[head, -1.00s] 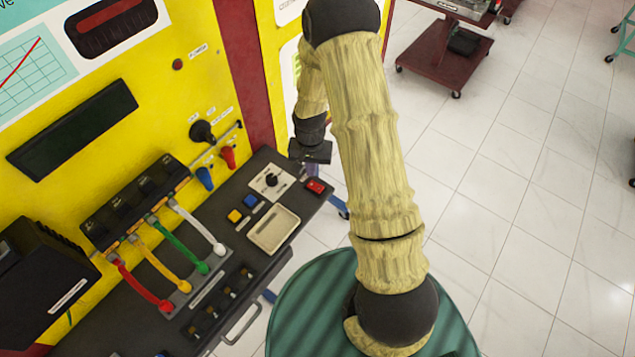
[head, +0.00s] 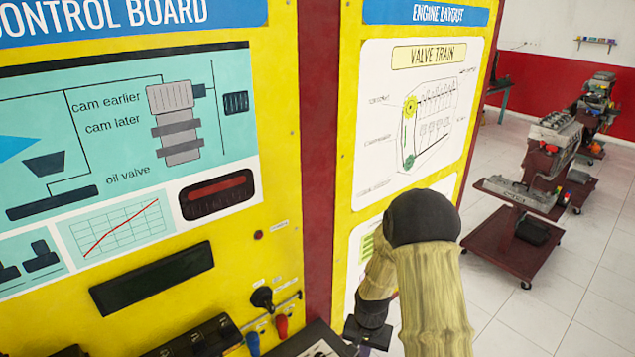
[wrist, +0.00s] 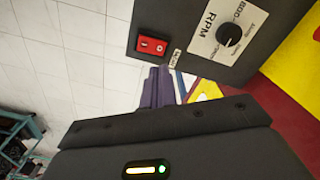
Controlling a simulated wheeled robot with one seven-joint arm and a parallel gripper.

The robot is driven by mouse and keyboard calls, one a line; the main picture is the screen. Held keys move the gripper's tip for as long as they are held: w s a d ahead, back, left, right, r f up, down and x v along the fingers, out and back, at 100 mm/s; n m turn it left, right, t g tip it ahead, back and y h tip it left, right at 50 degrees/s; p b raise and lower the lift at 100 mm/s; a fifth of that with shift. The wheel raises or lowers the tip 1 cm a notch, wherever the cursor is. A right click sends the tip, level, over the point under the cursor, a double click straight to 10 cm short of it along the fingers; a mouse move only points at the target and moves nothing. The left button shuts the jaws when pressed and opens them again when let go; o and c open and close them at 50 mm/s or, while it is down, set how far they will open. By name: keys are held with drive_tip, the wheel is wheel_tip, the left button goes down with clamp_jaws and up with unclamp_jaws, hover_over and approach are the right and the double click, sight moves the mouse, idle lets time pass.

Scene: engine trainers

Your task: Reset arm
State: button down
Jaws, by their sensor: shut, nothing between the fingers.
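My arm rises at the lower right of the head view, with its black elbow in front of the valve train panel. My gripper shows in the wrist view (wrist: 158,88), its dark fingers together with nothing between them. In the head view only its dark wrist end shows low in the picture, and the fingers cannot be made out. In the wrist view the gripper is near the corner of the dark console (wrist: 190,62), which bears a red switch (wrist: 152,46) and an RPM knob (wrist: 229,36). I cannot tell whether it touches the console.
The yellow control board (head: 275,160) and the engine layout panel (head: 345,150) stand close to the arm. An engine on a dark red wheeled stand (head: 500,240) is at the right. White tiled floor (head: 590,280) lies open at the lower right.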

drive_tip(key=s+r+n+t+b, duration=0.2)
drive_tip(key=s+r+n+b, duration=0.1)
drive_tip(key=s+r, duration=1.1)
wheel_tip(320, 180, up, 2)
drive_tip(key=shift+s+d+r+n+t, duration=0.1)
drive_tip(key=shift+s+d+n+t, duration=0.15)
drive_tip(key=shift+n, duration=0.55)
drive_tip(key=shift+w, duration=0.1)
